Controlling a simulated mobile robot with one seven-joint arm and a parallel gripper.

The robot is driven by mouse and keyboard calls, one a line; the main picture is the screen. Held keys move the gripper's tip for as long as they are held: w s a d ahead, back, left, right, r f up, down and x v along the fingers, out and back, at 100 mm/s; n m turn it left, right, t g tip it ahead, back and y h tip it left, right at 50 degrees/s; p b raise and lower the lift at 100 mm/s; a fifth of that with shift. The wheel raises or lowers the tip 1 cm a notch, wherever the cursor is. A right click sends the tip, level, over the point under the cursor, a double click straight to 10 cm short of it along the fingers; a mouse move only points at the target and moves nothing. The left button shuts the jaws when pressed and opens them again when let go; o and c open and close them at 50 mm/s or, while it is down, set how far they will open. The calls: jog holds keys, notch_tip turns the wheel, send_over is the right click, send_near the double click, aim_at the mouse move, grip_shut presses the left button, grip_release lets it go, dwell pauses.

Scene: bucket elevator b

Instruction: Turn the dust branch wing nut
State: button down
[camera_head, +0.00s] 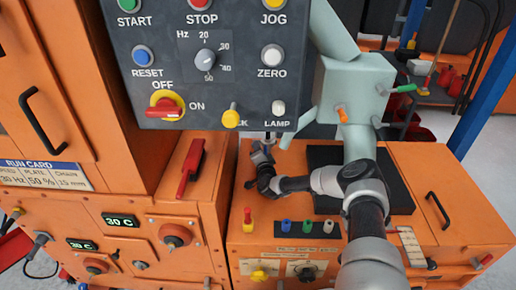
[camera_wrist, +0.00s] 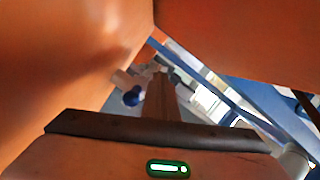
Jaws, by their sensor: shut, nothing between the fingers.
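No wing nut can be told for certain in either view. A pale green pipe-and-box assembly (camera_head: 355,85) stands at the upper right of the head view, with an orange handle (camera_head: 342,114) on its front and a green handle (camera_head: 402,89) at its right; I cannot tell whether either belongs to the dust branch. My gripper (camera_head: 251,184) is small and dark at the end of my arm, low beneath the control panel and left of that assembly. It is shut and empty. No fingers can be made out in the wrist view.
The control panel (camera_head: 140,90) hangs close above the end of my arm. A red lever (camera_head: 190,165) is on the cabinet to the left. Below lies an orange cabinet (camera_head: 470,225) with a dark plate (camera_head: 398,195). The wrist view shows orange surfaces (camera_wrist: 70,60) close on both sides.

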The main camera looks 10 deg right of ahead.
jog(key=shift+r, duration=0.1)
jog(key=shift+r+n, duration=0.1)
jog(key=shift+n, duration=0.2)
jog(key=shift+p, duration=0.3)
jog(key=shift+a+n+g+p, duration=0.1)
jog(key=shift+n+g+p, duration=0.3)
jog(key=shift+n, duration=0.6)
